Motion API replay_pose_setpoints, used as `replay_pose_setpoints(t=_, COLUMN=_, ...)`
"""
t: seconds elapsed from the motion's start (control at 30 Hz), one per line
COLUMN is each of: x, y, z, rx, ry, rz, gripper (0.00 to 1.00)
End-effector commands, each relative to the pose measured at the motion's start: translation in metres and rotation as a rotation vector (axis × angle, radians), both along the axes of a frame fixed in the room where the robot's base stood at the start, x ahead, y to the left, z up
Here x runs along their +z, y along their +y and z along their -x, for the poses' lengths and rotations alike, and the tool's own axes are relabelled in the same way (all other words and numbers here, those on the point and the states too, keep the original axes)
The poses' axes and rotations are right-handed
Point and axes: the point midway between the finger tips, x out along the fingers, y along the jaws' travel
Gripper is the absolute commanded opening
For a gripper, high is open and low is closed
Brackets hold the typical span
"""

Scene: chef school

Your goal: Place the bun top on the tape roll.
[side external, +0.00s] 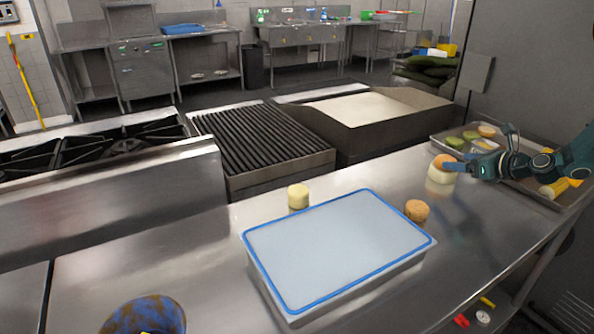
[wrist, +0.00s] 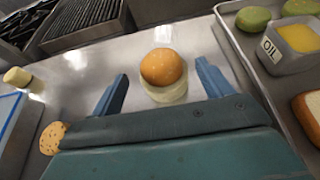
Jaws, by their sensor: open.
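The bun top (side external: 444,160) is a round orange-brown dome. It sits on the pale, cream tape roll (side external: 440,176) on the steel counter at the right. In the wrist view the bun top (wrist: 163,66) covers most of the roll's upper face, and the tape roll's (wrist: 168,94) near side shows below it. My gripper (side external: 458,167) is beside the bun top, coming from the right. In the wrist view my gripper (wrist: 162,72) is open, with one finger on each side of the bun top and visible gaps to both.
A lidded box with a blue rim (side external: 340,246) stands on the counter. A speckled brown bun (side external: 417,209) and a pale cylinder (side external: 298,197) are near it. A metal tray (side external: 545,200) with food and an oil container (wrist: 290,46) lies to the right. A grill (side external: 260,138) is behind.

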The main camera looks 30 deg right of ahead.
Motion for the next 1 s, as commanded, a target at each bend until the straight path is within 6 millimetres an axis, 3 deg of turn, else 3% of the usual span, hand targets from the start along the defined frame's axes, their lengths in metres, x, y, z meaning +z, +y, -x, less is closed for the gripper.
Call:
replay_pose_setpoints(t=0.3, x=0.021, y=-0.001, z=0.05, rx=-0.003, ry=-0.001, rz=0.0, gripper=0.79)
replay_pose_setpoints(t=0.5, x=0.029, y=0.0, z=0.068, rx=-0.001, ry=-0.001, rz=0.0, gripper=0.79)
replay_pose_setpoints(t=1.0, x=0.032, y=0.0, z=0.075, rx=0.0, ry=-0.001, rz=0.0, gripper=0.79)
